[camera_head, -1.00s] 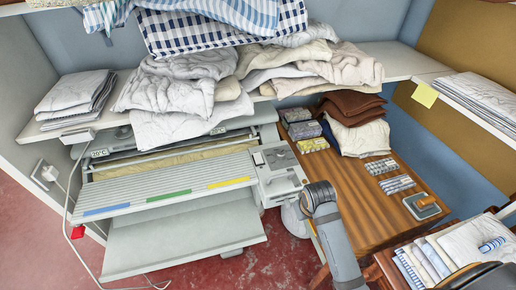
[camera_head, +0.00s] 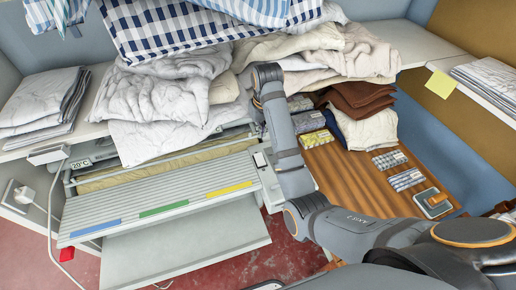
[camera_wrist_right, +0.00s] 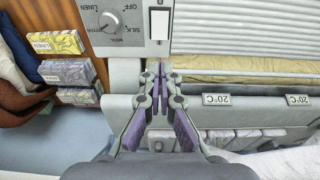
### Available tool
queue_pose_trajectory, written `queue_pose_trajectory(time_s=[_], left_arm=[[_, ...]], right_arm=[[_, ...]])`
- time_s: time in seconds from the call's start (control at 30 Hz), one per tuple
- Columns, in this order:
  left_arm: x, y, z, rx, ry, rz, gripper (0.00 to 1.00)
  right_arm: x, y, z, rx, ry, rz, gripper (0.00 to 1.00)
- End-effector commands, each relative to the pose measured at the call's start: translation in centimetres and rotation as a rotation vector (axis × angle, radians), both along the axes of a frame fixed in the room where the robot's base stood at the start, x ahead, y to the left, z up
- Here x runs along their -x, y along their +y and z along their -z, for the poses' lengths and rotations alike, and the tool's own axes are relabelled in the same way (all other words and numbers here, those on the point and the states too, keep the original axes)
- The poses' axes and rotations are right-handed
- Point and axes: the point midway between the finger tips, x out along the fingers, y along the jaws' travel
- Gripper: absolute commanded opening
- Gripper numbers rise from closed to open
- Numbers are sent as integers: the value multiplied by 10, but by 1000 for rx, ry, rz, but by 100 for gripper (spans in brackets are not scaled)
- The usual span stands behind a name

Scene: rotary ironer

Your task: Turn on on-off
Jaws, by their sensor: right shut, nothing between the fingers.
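The rotary ironer (camera_head: 150,200) stands at left centre in the head view. The white on-off rocker switch (camera_wrist_right: 159,25) shows on its grey control panel (camera_wrist_right: 133,44) at the top of the right wrist view, beside a round dial (camera_wrist_right: 109,22) marked OFF, SILK and LINEN. My right gripper (camera_wrist_right: 157,72) is shut and empty, with its fingertips just below the switch in that view. I cannot tell if they touch the panel. In the head view my right arm hides much of the panel and most of the gripper. My left gripper is not in view.
Piled white cloths (camera_head: 165,95) and a checked blue cloth (camera_head: 200,35) sit above the ironer. Right of it, a wooden top (camera_head: 345,178) holds small packs, folded brown cloth (camera_head: 355,97) and a stamp-like block (camera_head: 433,201). A cord hangs at left.

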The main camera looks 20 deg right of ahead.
Motion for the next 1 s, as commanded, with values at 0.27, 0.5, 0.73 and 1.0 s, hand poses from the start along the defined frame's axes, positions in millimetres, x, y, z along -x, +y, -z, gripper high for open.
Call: queue_pose_trajectory(time_s=[0.27, 0.5, 0.73, 1.0], left_arm=[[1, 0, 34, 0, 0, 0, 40], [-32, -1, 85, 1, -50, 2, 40], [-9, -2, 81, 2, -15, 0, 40], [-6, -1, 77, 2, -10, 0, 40]], right_arm=[[-3, 0, 32, 1, 1, 1, 0], [-11, 0, 80, 1, 0, 1, 0], [-17, 0, 110, 1, 5, 1, 0], [-22, 0, 137, 0, 2, 1, 0]])
